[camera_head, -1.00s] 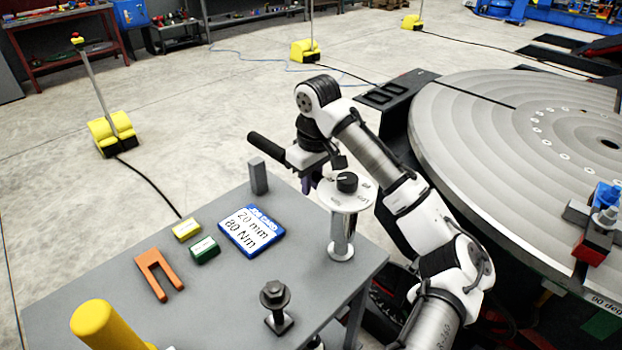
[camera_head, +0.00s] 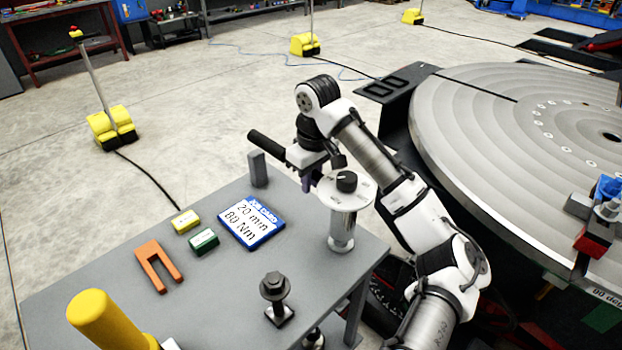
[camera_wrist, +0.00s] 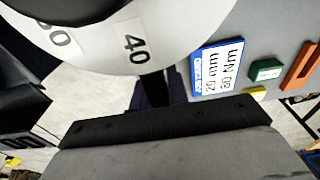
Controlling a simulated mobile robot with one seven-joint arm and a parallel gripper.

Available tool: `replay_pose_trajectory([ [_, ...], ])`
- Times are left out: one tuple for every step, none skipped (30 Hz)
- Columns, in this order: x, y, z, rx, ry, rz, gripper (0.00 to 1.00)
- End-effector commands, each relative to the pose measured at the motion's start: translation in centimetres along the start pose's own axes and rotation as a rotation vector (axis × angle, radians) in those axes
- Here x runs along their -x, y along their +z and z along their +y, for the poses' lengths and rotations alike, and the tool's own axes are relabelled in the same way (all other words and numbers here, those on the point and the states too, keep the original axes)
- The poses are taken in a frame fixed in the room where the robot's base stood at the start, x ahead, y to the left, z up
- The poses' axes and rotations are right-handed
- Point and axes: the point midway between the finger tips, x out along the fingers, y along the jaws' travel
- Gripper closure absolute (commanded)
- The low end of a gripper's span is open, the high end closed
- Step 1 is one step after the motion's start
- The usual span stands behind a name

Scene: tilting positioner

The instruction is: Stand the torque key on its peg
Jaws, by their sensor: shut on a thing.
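The torque key appears to be the dark bar with a black handle (camera_head: 266,146) at my gripper, in the head view. The handle sticks out to the left, above the table's far edge. My gripper (camera_head: 306,182) is shut on it, just left of the round dial stand (camera_head: 342,228). In the wrist view, my dark fingers (camera_wrist: 157,93) show below the dial's white disc (camera_wrist: 120,35), with a black piece between them. Most of the key's working end is hidden. A grey upright block (camera_head: 258,169) stands at the table's far edge; I cannot tell whether it is the peg.
The grey table (camera_head: 215,290) bears a blue card (camera_head: 252,222), yellow (camera_head: 186,221) and green (camera_head: 204,241) blocks, an orange fork (camera_head: 158,266), a bolt (camera_head: 275,287) and a yellow cylinder (camera_head: 103,318). The large positioner disc (camera_head: 480,140) lies right of my arm.

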Motion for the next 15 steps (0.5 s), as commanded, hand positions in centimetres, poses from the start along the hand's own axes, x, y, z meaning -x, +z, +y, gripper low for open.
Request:
replay_pose_trajectory([
  [0.1, 0.0, 0.0, 0.000, 0.001, 0.002, 1.00],
  [0.1, 0.0, 0.0, 0.000, 0.001, 0.002, 1.00],
  [0.1, 0.0, 0.0, 0.000, 0.001, 0.002, 1.00],
  [0.1, 0.0, 0.0, 0.000, 0.001, 0.002, 1.00],
  [0.0, 0.0, 0.0, 0.000, 0.001, 0.002, 1.00],
  [-0.1, 0.0, 0.0, 0.000, 0.001, 0.002, 1.00],
  [-0.2, 0.0, 0.0, 0.000, 0.001, 0.002, 1.00],
  [-0.3, 0.0, 0.0, 0.000, 0.000, 0.002, 1.00],
  [-0.4, 0.0, 0.0, 0.000, 0.000, 0.002, 1.00],
  [-0.5, 0.0, 0.0, 0.000, 0.000, 0.002, 1.00],
  [-0.6, 0.0, 0.0, 0.000, 0.000, 0.002, 1.00],
  [-0.8, 0.1, 0.0, 0.000, -0.001, 0.002, 1.00],
  [-0.9, 0.1, 0.0, 0.000, -0.001, 0.002, 1.00],
  [-1.0, 0.1, 0.0, 0.000, 0.000, 0.002, 1.00],
  [-1.1, 0.1, 0.0, 0.000, 0.000, 0.002, 1.00],
])
